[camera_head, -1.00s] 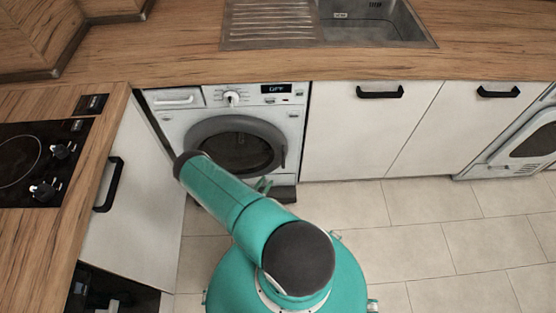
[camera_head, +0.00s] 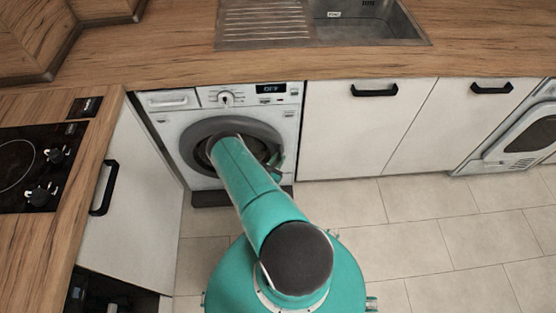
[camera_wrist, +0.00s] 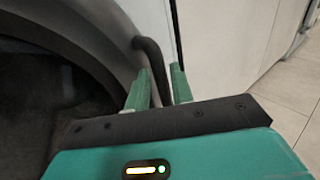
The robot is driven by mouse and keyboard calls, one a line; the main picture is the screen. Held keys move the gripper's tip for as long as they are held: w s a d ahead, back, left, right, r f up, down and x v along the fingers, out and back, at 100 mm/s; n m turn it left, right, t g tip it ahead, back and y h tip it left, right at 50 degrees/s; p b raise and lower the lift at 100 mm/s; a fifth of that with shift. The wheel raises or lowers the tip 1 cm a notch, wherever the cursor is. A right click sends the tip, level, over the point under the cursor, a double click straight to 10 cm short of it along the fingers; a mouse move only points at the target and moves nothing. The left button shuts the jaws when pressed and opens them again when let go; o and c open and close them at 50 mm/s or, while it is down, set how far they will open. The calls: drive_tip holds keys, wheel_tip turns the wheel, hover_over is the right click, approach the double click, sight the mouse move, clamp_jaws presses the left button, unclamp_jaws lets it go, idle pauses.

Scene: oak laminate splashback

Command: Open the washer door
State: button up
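The white washer (camera_head: 170,124) stands under the counter, its display reading OFF. Its round door (camera_head: 200,132) has a grey ring and dark glass and looks shut; my arm covers part of it. In the wrist view the door ring (camera_wrist: 100,40) fills the upper left. The dark curved door handle (camera_wrist: 150,56) is at the ring's right edge. My gripper (camera_wrist: 160,88) is open, with one green finger on each side of the handle's lower part; contact cannot be told. In the head view my gripper (camera_head: 276,164) is at the door's right side, partly hidden by my arm.
White cabinets (camera_head: 364,130) with black handles stand right of the washer. A cabinet with a black handle (camera_head: 103,188) and a hob (camera_head: 30,165) are on the left. The tiled floor (camera_head: 420,220) to the right is clear.

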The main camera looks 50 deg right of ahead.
drive_tip(key=shift+c, duration=0.2)
clamp_jaws()
drive_tip(key=shift+a, duration=0.15)
